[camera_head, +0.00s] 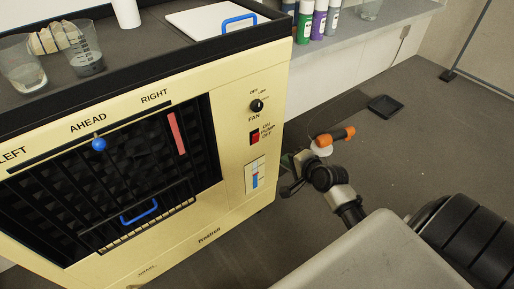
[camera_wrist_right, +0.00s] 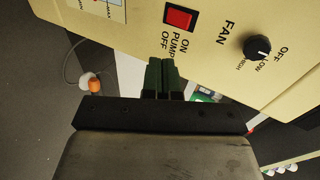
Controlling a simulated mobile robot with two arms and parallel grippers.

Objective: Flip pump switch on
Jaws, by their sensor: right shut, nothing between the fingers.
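The pump switch (camera_head: 255,137) is a small red rocker on the cream front panel of the cooler (camera_head: 225,165), labelled ON, PUMP, OFF. It also shows at the top of the right wrist view (camera_wrist_right: 180,17). My right gripper (camera_head: 288,160) is just right of the panel's edge, lower than the switch. In the right wrist view its dark green fingers (camera_wrist_right: 161,62) are together and empty, pointing towards the panel beside the PUMP label, apart from the switch in the picture. I cannot tell which way the rocker is tipped. My left gripper is out of view.
The black fan knob (camera_head: 256,106) is above the switch, and a water level gauge (camera_head: 255,175) is below it. Glasses (camera_head: 85,55) stand on the cooler's top.

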